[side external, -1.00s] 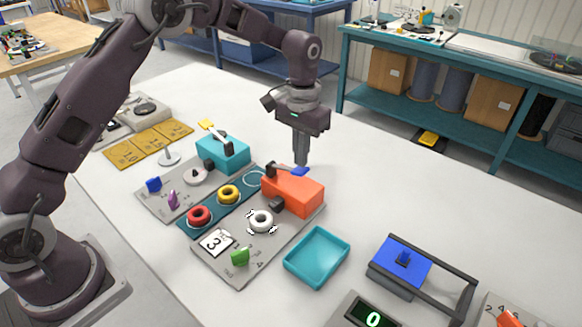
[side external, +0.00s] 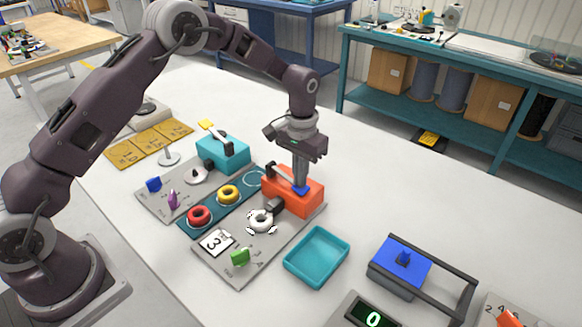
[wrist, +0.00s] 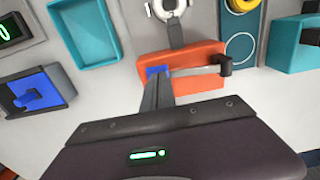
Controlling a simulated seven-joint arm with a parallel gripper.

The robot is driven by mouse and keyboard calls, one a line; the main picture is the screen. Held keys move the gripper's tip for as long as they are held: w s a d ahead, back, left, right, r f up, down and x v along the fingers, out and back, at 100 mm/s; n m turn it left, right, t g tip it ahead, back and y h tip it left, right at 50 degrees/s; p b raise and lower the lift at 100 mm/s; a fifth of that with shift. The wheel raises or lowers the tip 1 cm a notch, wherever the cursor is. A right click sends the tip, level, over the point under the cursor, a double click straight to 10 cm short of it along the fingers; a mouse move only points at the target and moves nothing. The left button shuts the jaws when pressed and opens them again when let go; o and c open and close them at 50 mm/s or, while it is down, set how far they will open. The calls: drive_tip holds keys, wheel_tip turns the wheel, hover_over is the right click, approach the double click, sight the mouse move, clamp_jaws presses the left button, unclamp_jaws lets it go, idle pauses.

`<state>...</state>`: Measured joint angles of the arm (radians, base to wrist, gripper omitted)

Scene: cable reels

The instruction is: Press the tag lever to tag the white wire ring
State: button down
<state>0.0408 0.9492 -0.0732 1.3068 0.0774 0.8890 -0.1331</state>
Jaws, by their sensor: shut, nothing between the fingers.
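The white wire ring (side external: 261,221) lies on the grey board in front of the orange tagging machine (side external: 304,201). The machine's dark head now reaches over the ring's near edge. The ring also shows at the top of the wrist view (wrist: 168,8). The tag lever has a blue pad (side external: 301,190) at its end and lies low along the top of the orange body (wrist: 205,58). My gripper (side external: 300,186) is shut and empty, pointing down, with its fingertips at the blue pad (wrist: 158,71). The fingertips hide part of the pad.
Red (side external: 199,215) and yellow (side external: 228,195) rings sit on the teal strip. A number 3 card (side external: 216,242) and a green piece (side external: 240,257) are on the board. A teal tray (side external: 317,257) stands at front right, and a teal machine (side external: 222,152) stands behind left.

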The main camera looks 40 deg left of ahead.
wheel_tip(320, 180, up, 12)
idle(0.3)
idle(1.0)
